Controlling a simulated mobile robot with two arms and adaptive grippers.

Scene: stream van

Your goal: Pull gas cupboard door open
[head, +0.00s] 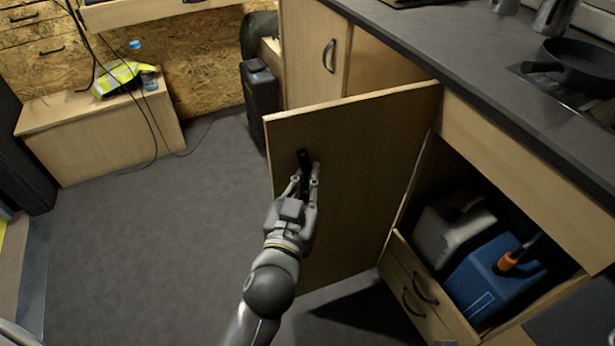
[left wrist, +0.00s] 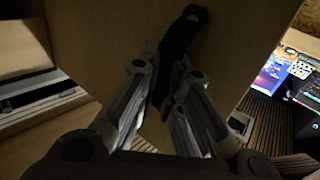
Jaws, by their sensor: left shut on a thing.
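The gas cupboard door (head: 365,160) is a wooden panel that stands swung wide open from the counter unit. Its black handle (head: 304,160) is on the face turned toward my arm, near the free edge. My left gripper (head: 309,183) is shut on the handle; the wrist view shows the dark handle (left wrist: 183,35) between both fingers (left wrist: 165,90). The cupboard's inside shows a grey container (head: 452,228) and a blue container (head: 495,278) with an orange fitting. My right gripper is not in view.
Drawers with black handles (head: 414,300) sit below the opening. The dark countertop (head: 440,50) holds a pan (head: 575,65) at the right. A black case (head: 259,95) stands on the floor behind the door. The grey floor (head: 170,240) to the left is clear.

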